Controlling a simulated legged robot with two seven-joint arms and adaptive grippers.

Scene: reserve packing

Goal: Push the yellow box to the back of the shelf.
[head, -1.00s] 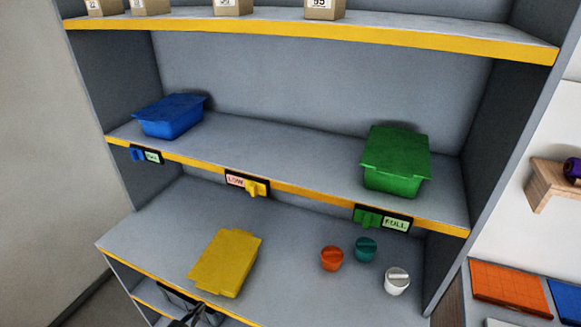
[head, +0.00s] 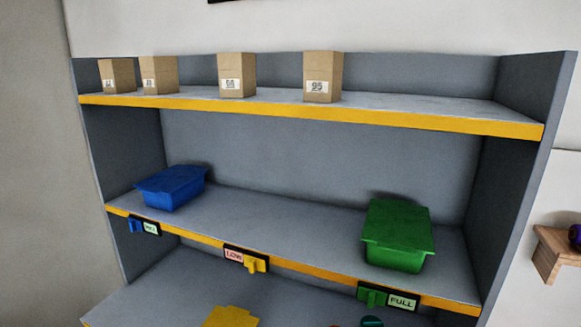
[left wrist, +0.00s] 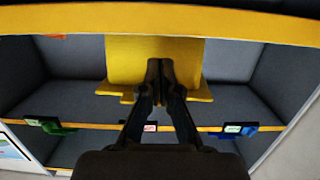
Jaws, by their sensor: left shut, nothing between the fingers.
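The yellow box (head: 231,317) shows only by its far part at the bottom edge of the head view, on the lower shelf surface (head: 165,290). In the left wrist view, which looks upside down, the yellow box (left wrist: 125,60) fills the upper middle, between the two yellow shelf edges. My left gripper (left wrist: 160,66) is shut and empty, its fingertips overlapping the box in that view. I cannot tell whether they touch it. My left gripper is out of the head view, and my right gripper is in neither view.
On the middle shelf are a blue bin (head: 170,188) at left and a green bin (head: 397,238) at right. Its yellow front edge (head: 190,239) carries tags above the lower shelf. A teal knob-like piece (head: 372,321) is right of the box. Several cartons stand on the top shelf.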

